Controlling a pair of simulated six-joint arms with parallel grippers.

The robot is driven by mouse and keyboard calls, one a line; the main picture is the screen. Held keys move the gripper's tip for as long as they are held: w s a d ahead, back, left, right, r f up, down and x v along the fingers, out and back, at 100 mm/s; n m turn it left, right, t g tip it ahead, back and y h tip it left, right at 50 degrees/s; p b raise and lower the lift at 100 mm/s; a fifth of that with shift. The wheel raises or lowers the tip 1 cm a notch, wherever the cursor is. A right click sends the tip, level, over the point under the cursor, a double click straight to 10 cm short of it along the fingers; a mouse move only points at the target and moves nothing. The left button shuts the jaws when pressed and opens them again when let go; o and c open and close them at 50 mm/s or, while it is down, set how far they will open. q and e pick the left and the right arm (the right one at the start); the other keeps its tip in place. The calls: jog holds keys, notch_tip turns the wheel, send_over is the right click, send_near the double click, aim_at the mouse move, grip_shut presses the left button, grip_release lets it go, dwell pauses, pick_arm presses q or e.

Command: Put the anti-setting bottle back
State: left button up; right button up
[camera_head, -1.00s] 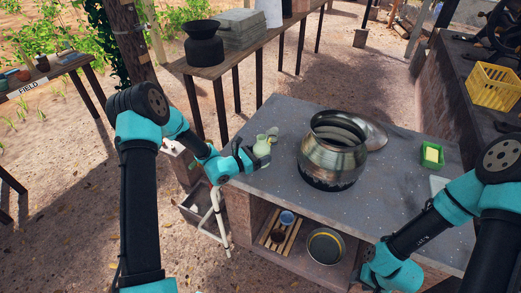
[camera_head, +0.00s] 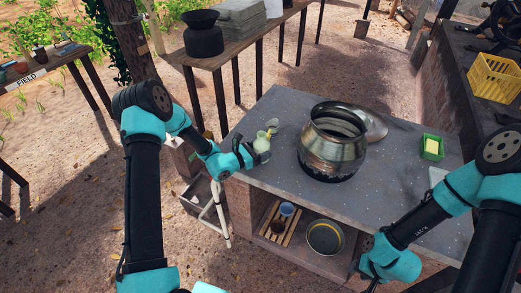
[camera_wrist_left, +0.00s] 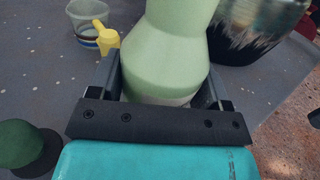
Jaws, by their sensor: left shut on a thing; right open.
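The pale green anti-setting bottle (camera_head: 261,143) stands upright near the left edge of the grey worktop (camera_head: 240,175). My left gripper (camera_head: 251,152) is shut around its lower body. In the left wrist view the bottle (camera_wrist_left: 170,50) fills the space between the two fingers of the gripper (camera_wrist_left: 160,85); its top is cut off. I cannot tell whether its base touches the worktop. My right gripper (camera_head: 365,272) is low at the worktop's front right, mostly hidden by its own arm, and holds nothing that I can see.
A large metal pot (camera_head: 333,145) stands right of the bottle, with a lid (camera_head: 376,125) behind it. A clear cup (camera_wrist_left: 88,18) and yellow scoop (camera_wrist_left: 106,38) are close by. A dark green knob-like object (camera_wrist_left: 20,145) shows at lower left.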

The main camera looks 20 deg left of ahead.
pick_arm(q)
jog(key=shift+f, duration=0.65)
jog(key=o, duration=1.1)
jog(key=shift+o, duration=0.2)
jog(key=v, duration=1.7)
jog(key=shift+a, duration=0.2)
jog(key=shift+s, duration=0.15)
jog(key=s+d+f+m+g+h, duration=0.2)
jog(key=s+d+f+m+g, duration=0.3)
jog(key=s+d+g, duration=0.25)
jog(key=s+f+m+g+y, duration=0.85)
jog(key=s+m, duration=0.45)
jog(key=m, duration=0.2)
jog(key=w+d+m+t, duration=0.1)
jog(key=m, duration=0.1)
jog(key=w+d+m+t+y, duration=0.1)
jog(key=m, duration=0.1)
jog(key=w+m+t, duration=0.1)
jog(key=w+m, duration=0.1)
jog(key=shift+w+d+f, duration=0.1)
jog(key=shift+d+f, duration=0.15)
jog(key=shift+d, duration=0.15)
